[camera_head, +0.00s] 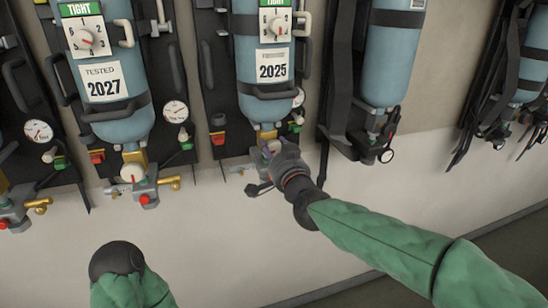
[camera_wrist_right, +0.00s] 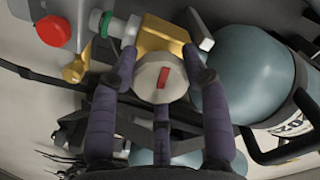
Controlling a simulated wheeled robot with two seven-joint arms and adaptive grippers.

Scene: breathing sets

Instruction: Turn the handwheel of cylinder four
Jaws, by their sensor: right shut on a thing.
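The handwheel is on a brass valve body (camera_wrist_right: 163,36). The head view hides this handwheel behind the gripper. No number four shows on any set.
A cylinder (camera_head: 122,125) labelled 2027 hangs to the left, with a white handwheel (camera_head: 132,173) and brass fitting below. A gauge (camera_head: 175,111) hangs beside it. Another blue cylinder (camera_head: 390,60) hangs to the right, among black straps. The pale lower wall is clear.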

